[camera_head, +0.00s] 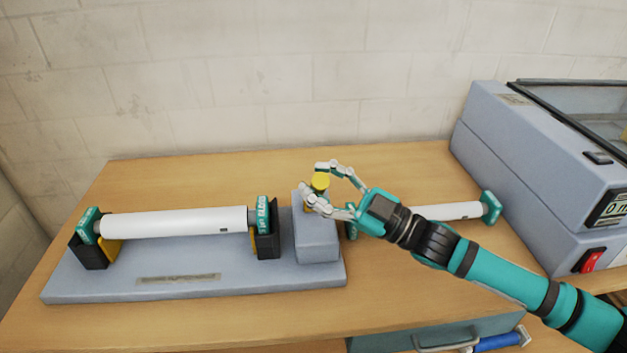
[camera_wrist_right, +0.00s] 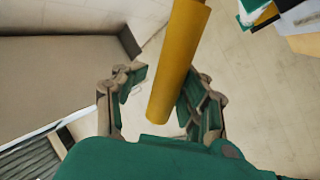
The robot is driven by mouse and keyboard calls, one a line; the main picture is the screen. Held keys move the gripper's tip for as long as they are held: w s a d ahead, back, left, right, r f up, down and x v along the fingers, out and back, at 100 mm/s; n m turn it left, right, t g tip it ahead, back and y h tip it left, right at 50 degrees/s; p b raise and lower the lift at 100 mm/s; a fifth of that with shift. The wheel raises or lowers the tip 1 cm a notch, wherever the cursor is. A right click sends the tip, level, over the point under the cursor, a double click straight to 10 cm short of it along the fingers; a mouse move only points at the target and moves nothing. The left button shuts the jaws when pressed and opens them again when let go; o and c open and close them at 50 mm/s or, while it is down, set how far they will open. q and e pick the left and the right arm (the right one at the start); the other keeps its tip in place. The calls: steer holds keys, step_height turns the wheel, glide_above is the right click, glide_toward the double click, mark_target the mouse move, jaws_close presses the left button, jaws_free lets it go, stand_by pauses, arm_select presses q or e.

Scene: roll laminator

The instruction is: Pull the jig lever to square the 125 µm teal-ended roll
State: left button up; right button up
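A white roll with teal ends (camera_head: 175,222) lies across the black cradles of the grey jig (camera_head: 190,285). Its right end cap carries lettering too small to read surely. The yellow lever (camera_head: 320,182) stands at the jig's grey block (camera_head: 317,240), right of the roll. My right gripper (camera_head: 317,178) has its fingers spread on either side of the lever's top. In the right wrist view, the lever (camera_wrist_right: 178,65) passes between the fingers, with a clear gap on the left and the right finger close; contact there cannot be told. My left gripper is not in view.
Another white roll with teal ends (camera_head: 455,211) lies on the table, partly hidden by my right arm. The grey-blue laminator (camera_head: 500,150) stands at the right, with a red switch (camera_head: 590,260). A blue roll (camera_head: 498,342) shows below the front edge. The table behind the jig is clear.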

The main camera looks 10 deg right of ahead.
steer(key=shift+o, duration=1.4)
steer(key=shift+w+d, duration=0.1)
steer(key=shift+d, duration=0.15)
steer(key=shift+a, duration=0.1)
steer(key=v, duration=1.2)
steer(key=shift+c, duration=0.4)
